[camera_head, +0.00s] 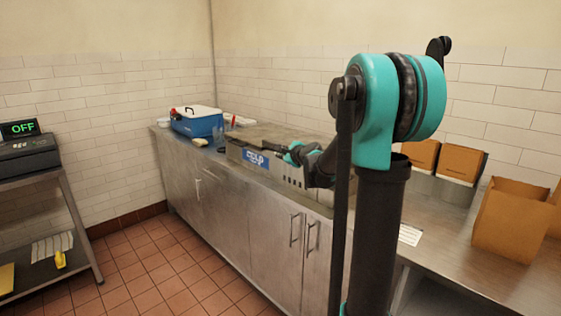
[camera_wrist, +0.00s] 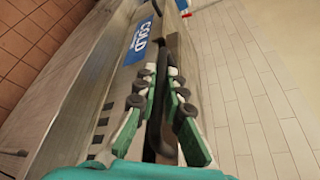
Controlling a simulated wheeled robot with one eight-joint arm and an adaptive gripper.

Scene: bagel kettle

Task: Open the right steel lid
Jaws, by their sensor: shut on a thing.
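A low steel unit with a blue COLD label (camera_head: 255,158) stands on the counter in the head view, and the label also shows in the wrist view (camera_wrist: 140,37). A steel lid (camera_head: 266,133) lies on top of the unit, partly hidden by my arm. I cannot tell how far it is raised. My gripper (camera_head: 282,149) is at the unit's top front edge, just right of the label. In the wrist view my gripper (camera_wrist: 165,75) has its fingers closed around a dark bar-like handle (camera_wrist: 162,55) that runs along the unit's edge. The fingers partly hide the handle.
A blue cooler with a white lid (camera_head: 197,121) stands farther left on the steel counter (camera_head: 215,156). Cardboard boxes (camera_head: 512,217) stand on the right counter. A tiled wall (camera_wrist: 250,90) rises behind the unit. Open floor (camera_head: 165,258) lies left of the cabinets.

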